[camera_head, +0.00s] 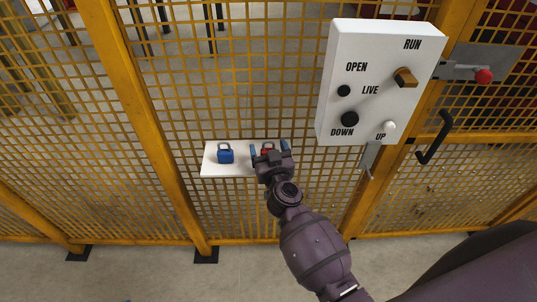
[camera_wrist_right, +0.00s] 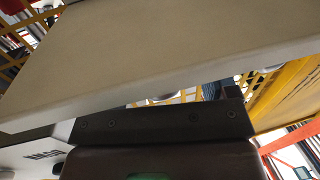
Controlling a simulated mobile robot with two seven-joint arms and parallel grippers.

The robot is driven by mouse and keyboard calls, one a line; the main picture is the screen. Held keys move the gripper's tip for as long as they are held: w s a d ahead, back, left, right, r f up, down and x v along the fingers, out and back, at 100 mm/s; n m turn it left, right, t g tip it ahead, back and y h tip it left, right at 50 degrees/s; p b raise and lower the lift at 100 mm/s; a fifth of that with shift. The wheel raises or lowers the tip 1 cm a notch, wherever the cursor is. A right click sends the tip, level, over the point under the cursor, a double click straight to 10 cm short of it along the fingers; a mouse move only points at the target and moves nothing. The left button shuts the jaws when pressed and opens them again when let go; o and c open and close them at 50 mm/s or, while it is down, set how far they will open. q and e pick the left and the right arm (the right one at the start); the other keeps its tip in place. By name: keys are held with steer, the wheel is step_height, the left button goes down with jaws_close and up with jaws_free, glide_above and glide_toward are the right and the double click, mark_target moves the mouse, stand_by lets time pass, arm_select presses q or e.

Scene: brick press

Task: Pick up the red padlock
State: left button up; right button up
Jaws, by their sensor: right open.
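The red padlock (camera_head: 268,147) sits on a small white shelf (camera_head: 212,168) fixed to the yellow mesh fence, in the head view. My right gripper (camera_head: 269,149) is open, with one blue-tipped finger on each side of the red padlock. The gripper's body hides the lower part of the padlock. I cannot tell whether the fingers touch it. The right wrist view shows a broad pale panel across the picture, and I cannot make out the padlock there. My left gripper is not in view.
A blue padlock (camera_head: 225,154) stands on the same shelf, left of the gripper. A white control box (camera_head: 368,85) with knobs and buttons hangs up and to the right. A black handle (camera_head: 434,138) and a red-knobbed latch (camera_head: 483,76) are farther right. Yellow posts (camera_head: 133,110) frame the mesh.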

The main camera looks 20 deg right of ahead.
steer(key=shift+w+d, duration=0.1)
steer(key=shift+w, duration=0.75)
steer(key=c, duration=1.1)
steer(key=shift+r, duration=0.1)
steer(key=shift+c, duration=0.2)
